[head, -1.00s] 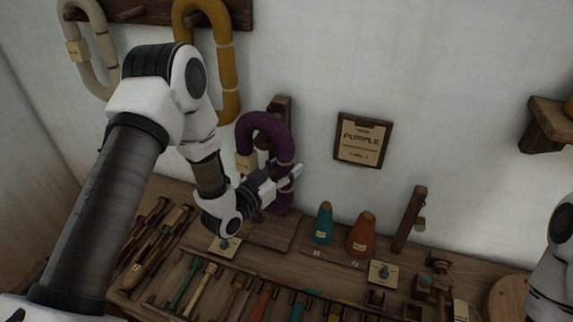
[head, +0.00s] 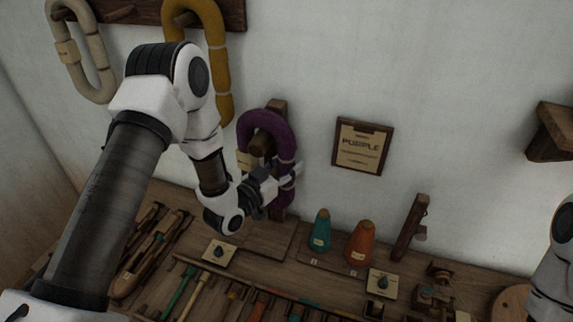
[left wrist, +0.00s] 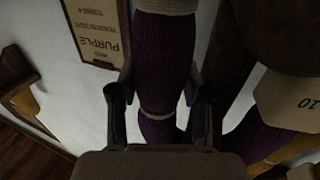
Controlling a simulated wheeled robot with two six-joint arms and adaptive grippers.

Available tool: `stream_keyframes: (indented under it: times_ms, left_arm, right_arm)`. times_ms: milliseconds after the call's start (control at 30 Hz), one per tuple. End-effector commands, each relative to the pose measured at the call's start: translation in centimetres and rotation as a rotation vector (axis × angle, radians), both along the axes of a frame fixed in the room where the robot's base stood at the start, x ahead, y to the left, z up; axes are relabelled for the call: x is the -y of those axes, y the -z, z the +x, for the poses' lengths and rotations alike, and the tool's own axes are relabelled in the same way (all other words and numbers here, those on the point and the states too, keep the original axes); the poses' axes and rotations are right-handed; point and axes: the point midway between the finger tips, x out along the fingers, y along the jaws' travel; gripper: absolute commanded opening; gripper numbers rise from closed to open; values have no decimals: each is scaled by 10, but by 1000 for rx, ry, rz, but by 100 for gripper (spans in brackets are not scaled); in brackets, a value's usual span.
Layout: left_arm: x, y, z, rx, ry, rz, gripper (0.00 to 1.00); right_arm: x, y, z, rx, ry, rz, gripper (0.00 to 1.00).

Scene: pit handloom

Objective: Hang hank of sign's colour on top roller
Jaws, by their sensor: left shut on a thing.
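The purple hank (head: 275,125) is an upright loop in front of a dark wooden post (head: 278,105) by the wall. A round wooden roller end (head: 262,146) shows inside the loop, just under its top bend. I cannot tell whether the hank's weight rests on it. My left gripper (head: 285,180) is shut on the hank's right strand, low down. In the left wrist view the purple strand (left wrist: 165,65) runs between the two fingers (left wrist: 158,115). The framed sign (head: 361,145) on the wall reads PURPLE. My right gripper is out of view.
A cream hank (head: 67,52) and a yellow hank (head: 222,80) hang from a wall rack at upper left. Teal (head: 320,232) and orange (head: 360,243) cones stand on the bench below the sign. Tools crowd the bench front. The wall around the sign is clear.

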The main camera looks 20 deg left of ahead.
Motion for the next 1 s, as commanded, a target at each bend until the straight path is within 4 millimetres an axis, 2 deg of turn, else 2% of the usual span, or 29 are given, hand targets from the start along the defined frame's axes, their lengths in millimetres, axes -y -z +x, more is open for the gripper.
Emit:
stream_keyframes:
  times_ms: [133,167,200,233,533,667,767,1000]
  left_arm:
    - [1,5,-2,-15,3,0,0]
    - [1,6,-2,-15,3,0,55]
    - [1,6,-2,-15,3,0,69]
    - [1,6,-2,-14,3,0,77]
    - [0,3,-1,-8,1,0,77]
    - [-3,3,-11,-9,1,-1,77]
    - [-9,3,-29,-10,-1,-3,77]
    - [-27,4,-88,-14,-3,-6,77]
  right_arm:
    - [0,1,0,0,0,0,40]
    - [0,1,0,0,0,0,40]
    - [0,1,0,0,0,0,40]
    - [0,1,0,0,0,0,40]
    - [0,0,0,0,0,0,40]
    - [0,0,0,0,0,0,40]
    - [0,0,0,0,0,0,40]
    - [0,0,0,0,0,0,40]
